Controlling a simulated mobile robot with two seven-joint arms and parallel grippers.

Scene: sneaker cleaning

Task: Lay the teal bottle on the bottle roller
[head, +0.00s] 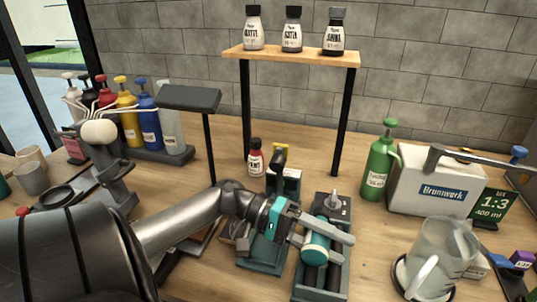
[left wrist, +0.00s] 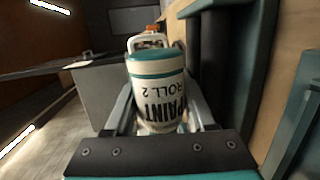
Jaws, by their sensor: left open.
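My left gripper (head: 322,233) is open, with one finger on each side of the bottle. In the left wrist view the bottle (left wrist: 155,90) shows pale with teal bands and lettering reading "PAINT ROLL 2", between the two fingers (left wrist: 160,118). Whether the fingers touch it I cannot tell. The fingers hide part of the bottle and the roller's middle. My right gripper is not in view.
A green pump bottle (head: 381,160), a white box (head: 431,180) and a clear jug (head: 441,252) are to the right. A raised shelf (head: 290,55) holds small bottles.

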